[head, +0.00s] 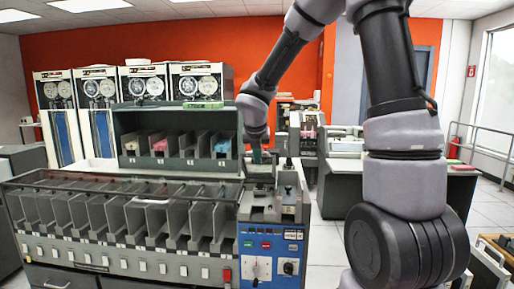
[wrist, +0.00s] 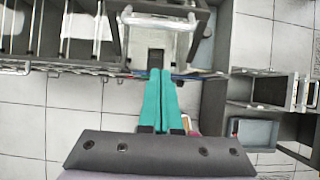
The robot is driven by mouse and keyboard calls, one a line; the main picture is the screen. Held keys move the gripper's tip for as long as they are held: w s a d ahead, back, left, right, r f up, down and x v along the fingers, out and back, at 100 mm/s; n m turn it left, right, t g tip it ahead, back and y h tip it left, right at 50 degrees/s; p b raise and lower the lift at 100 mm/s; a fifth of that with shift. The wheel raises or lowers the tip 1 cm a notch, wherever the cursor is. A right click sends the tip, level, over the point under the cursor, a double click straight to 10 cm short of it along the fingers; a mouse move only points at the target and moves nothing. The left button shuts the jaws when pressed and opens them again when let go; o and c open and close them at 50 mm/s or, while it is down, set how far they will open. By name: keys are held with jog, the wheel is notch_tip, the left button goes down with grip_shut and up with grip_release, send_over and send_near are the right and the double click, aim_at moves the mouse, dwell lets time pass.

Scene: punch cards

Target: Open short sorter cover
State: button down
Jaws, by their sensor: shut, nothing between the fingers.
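The card sorter (head: 130,235) is a long grey machine with a row of slanted pockets and a blue control panel (head: 271,255) at its right end. A dark-framed, see-through cover (head: 60,181) appears to lie over the pockets; I cannot tell where any short section begins. My gripper (head: 260,158) is above the right end of the sorter, pointing down. In the wrist view its teal fingers (wrist: 160,75) are shut together and empty. Just beyond the tips is a grey frame with a bright metal bar (wrist: 158,21). I cannot tell whether the fingers touch it.
A card rack (head: 178,162) with coloured card stacks stands behind the pockets. Tape cabinets (head: 97,88) line the back left. A desk with a machine (head: 345,148) is at right. In the wrist view, a grey tray (wrist: 255,133) is right of the fingers.

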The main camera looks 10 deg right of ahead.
jog(key=w, duration=0.1)
jog(key=w+r, duration=0.1)
jog(key=w+d, duration=0.1)
jog(key=shift+w+r, duration=0.25)
jog(key=shift+r, duration=0.1)
